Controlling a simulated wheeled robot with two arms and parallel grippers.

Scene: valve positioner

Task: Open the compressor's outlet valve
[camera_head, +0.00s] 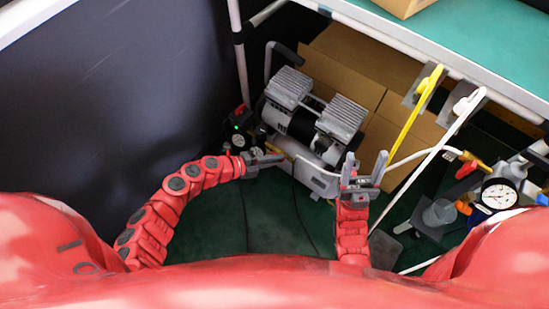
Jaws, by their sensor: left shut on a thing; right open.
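The compressor (340,118), with two grey finned heads and a silver tank, stands on the green floor in the middle of the view. My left gripper (280,158) is at the left front of its tank, shut on what looks like the outlet valve's handle. The valve (277,146) shows only as a small brass-coloured piece beside the fingers; its handle angle is too small and covered to tell. My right gripper (365,162) is open and empty, its two grey fingers pointing up, to the right of the tank.
Cardboard boxes (348,58) stand behind the compressor, under a green-topped bench (480,40). Yellow (408,128) and white (436,152) rods hang from its edge near my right gripper. A pressure gauge (498,194) is at the right. A dark panel (110,90) fills the left.

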